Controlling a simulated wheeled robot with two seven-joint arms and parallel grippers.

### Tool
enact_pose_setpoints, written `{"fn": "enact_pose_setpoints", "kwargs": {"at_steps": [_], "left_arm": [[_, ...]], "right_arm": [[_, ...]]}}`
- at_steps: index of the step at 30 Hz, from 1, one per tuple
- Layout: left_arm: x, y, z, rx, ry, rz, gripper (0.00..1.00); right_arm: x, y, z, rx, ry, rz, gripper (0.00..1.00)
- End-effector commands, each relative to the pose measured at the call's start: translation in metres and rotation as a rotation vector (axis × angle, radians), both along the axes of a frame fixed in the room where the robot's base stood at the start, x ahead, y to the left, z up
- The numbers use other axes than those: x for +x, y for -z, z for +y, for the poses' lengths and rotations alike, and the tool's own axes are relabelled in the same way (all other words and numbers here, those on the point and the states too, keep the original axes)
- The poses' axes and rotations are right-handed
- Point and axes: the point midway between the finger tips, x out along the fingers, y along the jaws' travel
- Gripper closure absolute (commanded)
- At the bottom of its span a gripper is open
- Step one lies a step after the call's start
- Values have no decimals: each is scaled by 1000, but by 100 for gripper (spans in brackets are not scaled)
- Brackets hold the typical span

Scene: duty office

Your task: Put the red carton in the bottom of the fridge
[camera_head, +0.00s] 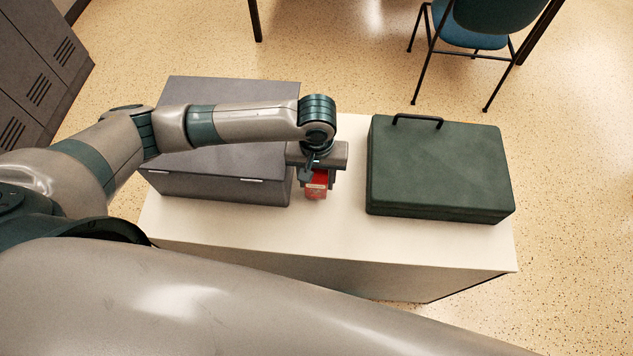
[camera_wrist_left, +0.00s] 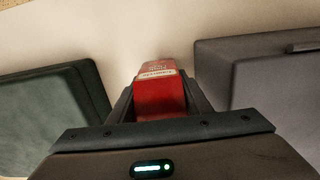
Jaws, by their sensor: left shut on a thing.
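The red carton (camera_head: 317,189) is small, with a pale label band, and is over the white counter between a grey box and a green case. My left gripper (camera_head: 316,178) is above it and shut on it. In the left wrist view the red carton (camera_wrist_left: 160,95) sits between the two dark fingers of the left gripper (camera_wrist_left: 160,100). I cannot tell whether the carton touches the counter. No fridge is clearly seen. My right gripper is not in view.
The grey box (camera_head: 225,187) with two latches is left of the carton, partly behind my left arm. The dark green case (camera_head: 440,165) with a handle lies at right. The white counter (camera_head: 270,235) is bare along its front. A blue chair (camera_head: 475,35) stands behind; grey lockers (camera_head: 40,65) are at left.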

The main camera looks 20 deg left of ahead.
Motion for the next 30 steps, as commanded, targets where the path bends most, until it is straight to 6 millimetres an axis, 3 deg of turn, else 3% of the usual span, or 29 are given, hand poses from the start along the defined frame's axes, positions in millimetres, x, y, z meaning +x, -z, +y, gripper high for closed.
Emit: {"fn": "enact_pose_setpoints", "kwargs": {"at_steps": [7,20,21,22,30], "left_arm": [[0,25,0,1,-1,1,87],[0,30,0,1,-1,0,87],[0,30,0,1,0,0,46],[0,30,0,1,0,0,39],[0,30,0,1,-1,0,37]], "right_arm": [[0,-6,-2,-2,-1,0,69],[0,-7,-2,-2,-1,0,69],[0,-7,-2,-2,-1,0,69],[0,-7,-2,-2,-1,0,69],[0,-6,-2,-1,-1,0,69]]}}
